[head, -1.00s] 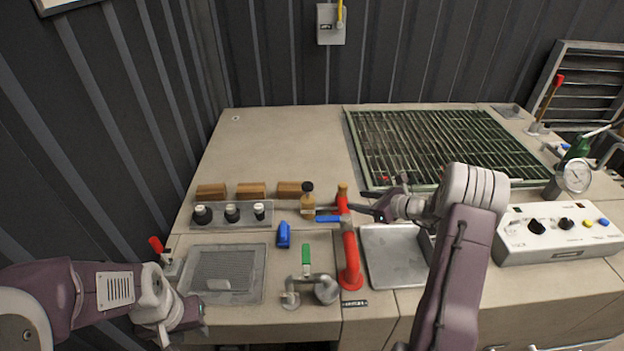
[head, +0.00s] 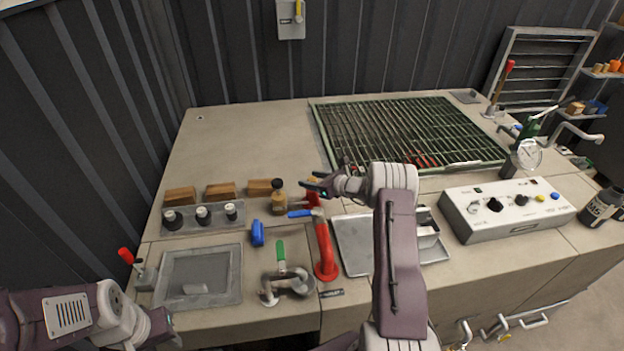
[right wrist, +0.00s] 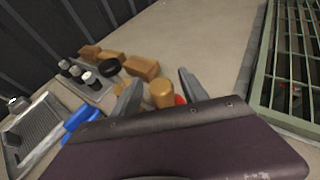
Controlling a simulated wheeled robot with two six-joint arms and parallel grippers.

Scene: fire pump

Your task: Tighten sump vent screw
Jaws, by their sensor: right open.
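A brass-coloured cylinder (right wrist: 161,94), which looks like the vent screw, shows between my right gripper's two fingers in the right wrist view. It stands on a red pipe fitting (head: 313,200), whose top is partly hidden by my gripper in the head view. My right gripper (head: 314,185) is open, with its fingers close around or above the cylinder; I cannot tell whether they touch it. Its dark body fills the lower part of the right wrist view. My left gripper (head: 162,328) is low at the left, over the bench's front edge; its fingers are unclear.
A brass bottle-like part (head: 278,198) with a black cap is close on the left. A metal tray (head: 353,240), white control box (head: 510,208) and green grating (head: 405,135) lie around.

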